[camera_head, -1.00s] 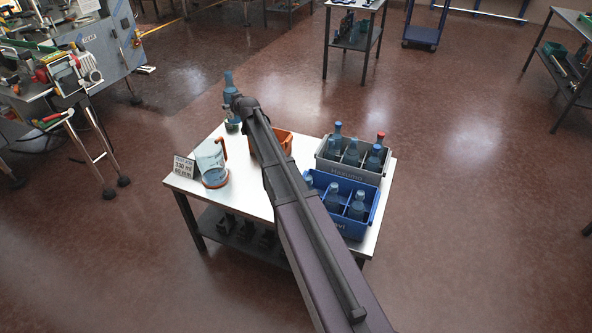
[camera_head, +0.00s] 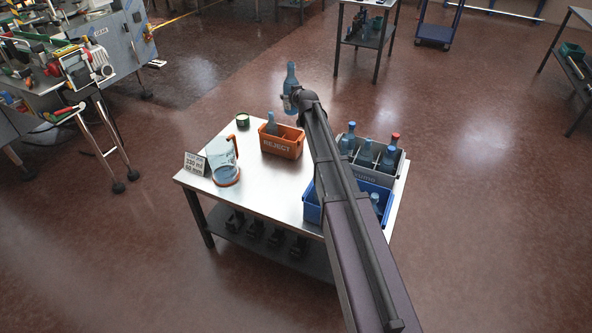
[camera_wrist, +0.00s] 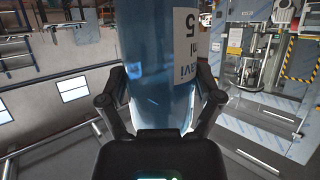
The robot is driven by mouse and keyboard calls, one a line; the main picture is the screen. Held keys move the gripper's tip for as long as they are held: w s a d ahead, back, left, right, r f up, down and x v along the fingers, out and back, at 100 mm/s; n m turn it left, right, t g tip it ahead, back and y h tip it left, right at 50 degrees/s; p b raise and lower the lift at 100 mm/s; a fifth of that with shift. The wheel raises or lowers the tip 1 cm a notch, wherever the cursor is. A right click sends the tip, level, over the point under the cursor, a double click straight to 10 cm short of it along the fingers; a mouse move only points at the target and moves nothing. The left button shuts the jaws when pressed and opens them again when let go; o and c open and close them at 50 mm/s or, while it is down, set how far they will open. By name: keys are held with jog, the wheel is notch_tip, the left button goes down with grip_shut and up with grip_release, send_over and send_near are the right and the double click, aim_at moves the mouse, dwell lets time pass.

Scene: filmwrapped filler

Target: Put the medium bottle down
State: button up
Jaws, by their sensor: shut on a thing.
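My gripper (camera_wrist: 162,105) is shut on a blue bottle (camera_wrist: 150,45) with a white label, which fills the middle of the wrist view. In the head view my gripper (camera_head: 292,101) holds this bottle (camera_head: 291,75) upright and raised, above the far edge of the white table (camera_head: 265,200). The fingers grip it from both sides. The underside of the bottle is partly hidden by the gripper in the head view.
An orange reject bin (camera_head: 281,146) holds a bottle. A grey crate (camera_head: 399,170) and a blue crate (camera_head: 312,211) hold bottles at the right, partly behind my arm. A jug (camera_head: 224,172), a sign (camera_head: 194,164) and a small tin (camera_head: 243,119) stand left. The table's middle is bare.

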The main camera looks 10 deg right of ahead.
jog(key=shift+a+r, duration=0.1)
jog(key=shift+a, duration=0.1)
jog(key=shift+f, duration=0.3)
jog(key=a+f+m+h+b, duration=0.1)
jog(key=a+f+b, duration=0.1)
jog(key=f+b, duration=0.9)
jog(key=s+a+f+h+b, duration=0.1)
jog(key=a+f+b, duration=0.1)
jog(key=f+b, duration=0.9)
jog(key=shift+m, duration=0.4)
jog(key=shift+s, duration=0.1)
jog(key=shift+b, duration=0.3)
notch_tip(320, 180, down, 6)
jog(key=b, duration=0.6)
jog(key=shift+f, duration=0.15)
jog(key=shift+f+b, duration=1.85)
jog(key=shift+b, duration=0.1)
